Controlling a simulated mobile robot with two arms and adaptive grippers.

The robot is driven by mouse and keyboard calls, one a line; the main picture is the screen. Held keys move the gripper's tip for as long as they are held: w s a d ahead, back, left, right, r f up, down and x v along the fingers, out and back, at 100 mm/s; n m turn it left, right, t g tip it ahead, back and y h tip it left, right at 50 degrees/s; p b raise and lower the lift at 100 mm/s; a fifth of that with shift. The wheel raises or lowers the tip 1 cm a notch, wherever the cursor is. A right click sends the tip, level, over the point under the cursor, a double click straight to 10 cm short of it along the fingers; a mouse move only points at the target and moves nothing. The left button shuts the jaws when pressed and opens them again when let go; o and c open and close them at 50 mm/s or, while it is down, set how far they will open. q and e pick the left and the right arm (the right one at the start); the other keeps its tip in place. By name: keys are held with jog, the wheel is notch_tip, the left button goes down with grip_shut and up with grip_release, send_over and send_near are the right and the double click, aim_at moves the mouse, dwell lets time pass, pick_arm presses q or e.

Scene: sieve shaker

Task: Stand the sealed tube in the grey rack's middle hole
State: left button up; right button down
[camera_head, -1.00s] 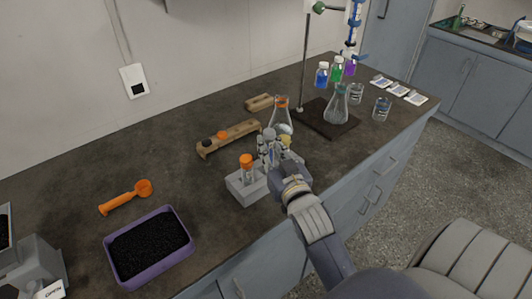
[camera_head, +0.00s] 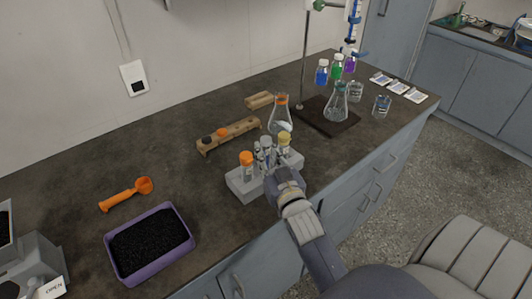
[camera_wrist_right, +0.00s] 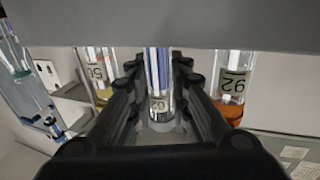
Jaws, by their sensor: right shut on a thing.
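The grey rack (camera_head: 246,191) stands near the front edge of the dark bench. An orange-capped tube (camera_head: 246,167) is in its left part and a yellow-capped tube (camera_head: 284,143) in its right part. My right gripper (camera_head: 267,162) is shut on the grey-capped sealed tube (camera_head: 266,143), upright between those two, over the middle of the rack. In the right wrist view, which looks upside down, the held tube (camera_wrist_right: 158,75) lies between both fingers, flanked by the other tubes. The fingers hide its lower end, so I cannot tell how deep it sits. My left gripper is not in view.
Behind the rack stand a flask with an orange band (camera_head: 281,120) and a wooden block (camera_head: 228,137). A purple tray of black grains (camera_head: 190,246) and an orange scoop (camera_head: 126,195) lie to the left. Bare bench lies between the scoop and the rack.

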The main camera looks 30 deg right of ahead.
jog(key=shift+s+f, duration=0.1)
jog(key=shift+f, duration=0.4)
jog(key=c, duration=1.5)
grip_release()
jog(key=shift+f, duration=0.25)
jog(key=shift+r, duration=0.6)
jog(key=b+v, duration=0.1)
jog(key=v, duration=0.9)
jog(key=shift+s+r, duration=0.2)
jog(key=shift+s, duration=0.2)
jog(key=shift+s+a+r, duration=0.15)
jog(key=shift+s, duration=0.3)
